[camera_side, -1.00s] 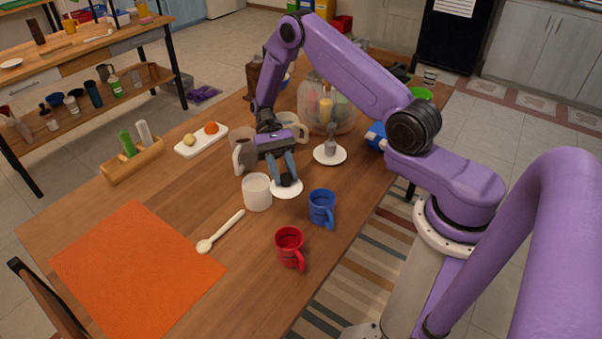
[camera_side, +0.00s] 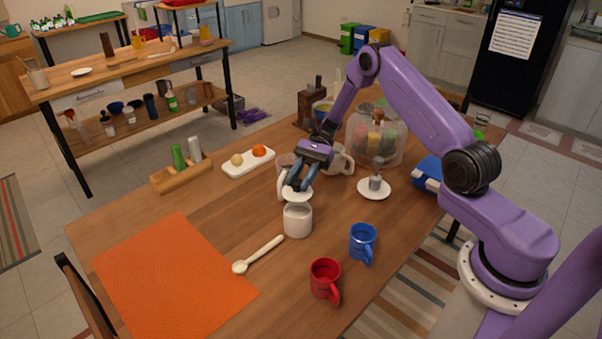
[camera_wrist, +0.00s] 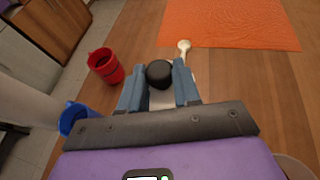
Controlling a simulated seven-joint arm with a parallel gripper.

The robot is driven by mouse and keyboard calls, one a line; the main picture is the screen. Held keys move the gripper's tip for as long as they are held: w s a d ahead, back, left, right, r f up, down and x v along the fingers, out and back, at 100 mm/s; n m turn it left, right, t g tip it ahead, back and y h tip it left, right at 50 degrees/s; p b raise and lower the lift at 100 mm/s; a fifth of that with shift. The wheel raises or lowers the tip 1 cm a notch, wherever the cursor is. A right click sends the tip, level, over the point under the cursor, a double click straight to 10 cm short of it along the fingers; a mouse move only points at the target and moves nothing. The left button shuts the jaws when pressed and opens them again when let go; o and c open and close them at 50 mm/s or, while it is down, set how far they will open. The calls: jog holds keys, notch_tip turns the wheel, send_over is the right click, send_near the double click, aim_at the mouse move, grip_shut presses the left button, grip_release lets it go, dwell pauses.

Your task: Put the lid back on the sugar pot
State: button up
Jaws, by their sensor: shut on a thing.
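The sugar pot (camera_side: 297,221) is a white, straight-sided cup standing upright on the wooden table. The lid (camera_side: 297,195) is a white disc, held above and slightly behind the pot's mouth in the side view; I cannot tell the exact gap. My gripper (camera_side: 300,187) points down with its blue fingers shut on the lid. In the wrist view, the lid's round black knob (camera_wrist: 159,73) sits between the fingertips of the gripper (camera_wrist: 160,85). A little white shows below the knob, and the pot is mostly hidden there.
A blue mug (camera_side: 362,242) and a red mug (camera_side: 324,279) stand in front to the right. A cream spoon (camera_side: 258,255) lies left of them, beside an orange mat (camera_side: 170,275). A glass jar (camera_side: 376,135), a white saucer (camera_side: 374,190) and pale mugs stand behind.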

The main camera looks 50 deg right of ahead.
aim_at(301, 194)
jog(key=shift+f, duration=2.3)
jog(key=shift+f, duration=0.5)
dwell(0.5)
jog(key=o, duration=1.1)
jog(key=v, duration=1.7)
jog(key=shift+d+r, duration=0.15)
jog(key=shift+r, duration=0.05)
